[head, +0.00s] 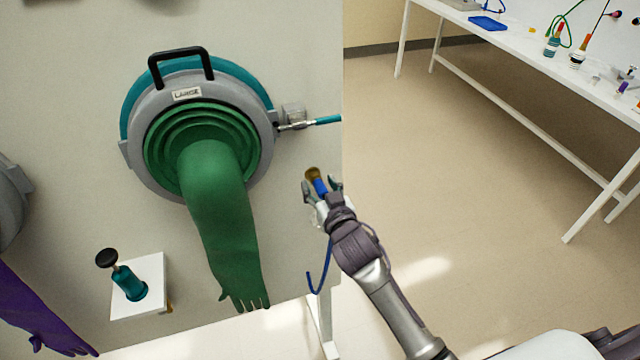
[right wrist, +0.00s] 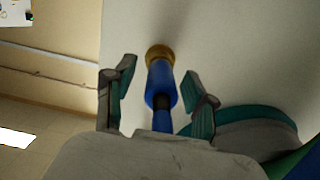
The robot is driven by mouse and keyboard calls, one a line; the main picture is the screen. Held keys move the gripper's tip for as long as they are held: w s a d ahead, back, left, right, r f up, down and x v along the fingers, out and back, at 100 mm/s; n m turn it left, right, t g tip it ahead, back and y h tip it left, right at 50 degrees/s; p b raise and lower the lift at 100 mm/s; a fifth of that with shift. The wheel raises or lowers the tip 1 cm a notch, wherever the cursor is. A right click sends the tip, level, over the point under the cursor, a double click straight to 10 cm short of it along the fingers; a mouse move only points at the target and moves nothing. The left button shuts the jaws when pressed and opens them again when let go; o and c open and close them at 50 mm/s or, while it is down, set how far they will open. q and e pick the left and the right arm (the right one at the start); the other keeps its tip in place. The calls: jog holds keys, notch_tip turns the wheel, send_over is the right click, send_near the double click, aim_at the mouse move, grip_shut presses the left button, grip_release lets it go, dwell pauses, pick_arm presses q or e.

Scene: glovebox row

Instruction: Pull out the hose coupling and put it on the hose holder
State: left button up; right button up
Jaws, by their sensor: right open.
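The hose coupling (head: 319,186) is blue and meets a brass fitting (head: 313,173) on the pale panel, near the panel's right edge. A blue hose (head: 325,268) hangs below it and curls to the left. My right gripper (head: 321,188) is open, with its fingers on either side of the coupling. In the right wrist view, the coupling (right wrist: 161,88) stands between the spread fingers of the gripper (right wrist: 160,80), with visible gaps on both sides. Its end meets the brass fitting (right wrist: 159,53). I cannot make out for certain which part is the hose holder. My left gripper is out of view.
A large glove port (head: 133,155) with a green glove (head: 215,215) is left of the coupling. A teal-handled lever latch (head: 325,120) sticks out above it. A white shelf (head: 150,268) holds a teal device (head: 129,283). A white bench (head: 520,55) stands far right, beyond open floor.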

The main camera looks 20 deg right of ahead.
jog(key=shift+w, duration=0.1)
grip_shut()
dwell(0.5)
